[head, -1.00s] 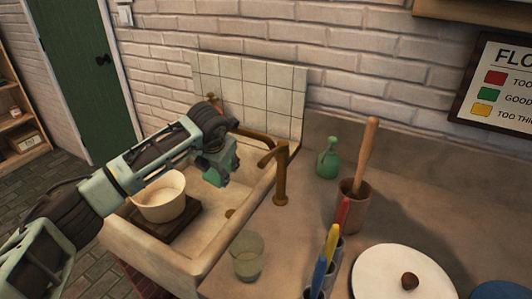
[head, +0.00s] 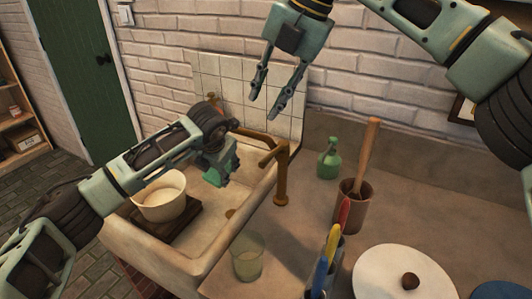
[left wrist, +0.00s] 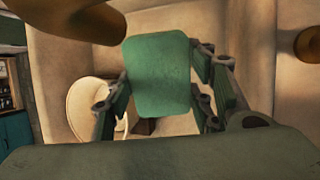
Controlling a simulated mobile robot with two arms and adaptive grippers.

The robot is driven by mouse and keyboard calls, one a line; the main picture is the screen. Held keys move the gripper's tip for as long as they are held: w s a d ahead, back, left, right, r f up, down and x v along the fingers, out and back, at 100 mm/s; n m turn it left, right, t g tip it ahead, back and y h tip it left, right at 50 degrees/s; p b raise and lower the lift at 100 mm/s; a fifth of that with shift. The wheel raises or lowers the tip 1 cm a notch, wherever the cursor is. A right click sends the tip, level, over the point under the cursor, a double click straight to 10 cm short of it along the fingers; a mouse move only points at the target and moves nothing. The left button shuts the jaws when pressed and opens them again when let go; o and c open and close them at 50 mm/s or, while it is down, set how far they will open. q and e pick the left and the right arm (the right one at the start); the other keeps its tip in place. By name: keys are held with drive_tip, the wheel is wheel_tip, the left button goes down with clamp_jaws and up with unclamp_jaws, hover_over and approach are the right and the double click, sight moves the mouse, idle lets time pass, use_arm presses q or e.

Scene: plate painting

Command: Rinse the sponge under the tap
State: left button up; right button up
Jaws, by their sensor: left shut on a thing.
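My left gripper (head: 222,160) is over the stone sink (head: 172,258), shut on a green sponge (left wrist: 158,75). In the head view the sponge is mostly hidden by the gripper. The brass tap (head: 281,180) stands at the sink's right edge, just right of the left gripper. I cannot see any water running. My right gripper (head: 264,106) hangs at the top middle, in front of the tiled wall, with its fingers apart and nothing between them.
A cream bowl (head: 163,203) sits on a dark board in the sink's left part. On the counter stand a green bottle (head: 328,163), a brown pot (head: 352,212), a glass (head: 247,262), brushes and a white lid (head: 375,275).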

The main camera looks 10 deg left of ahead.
sight(266, 159)
drive_tip(key=f, duration=0.4)
drive_tip(key=f+m+h, duration=0.1)
drive_tip(key=f, duration=0.4)
drive_tip(key=f+h, duration=0.1)
drive_tip(key=f, duration=0.3)
drive_tip(key=shift+s+a+f+m, duration=0.15)
drive_tip(key=shift+a+f+m, duration=0.1)
drive_tip(key=shift+f+m, duration=0.15)
drive_tip(key=shift+r, duration=0.1)
clamp_jaws()
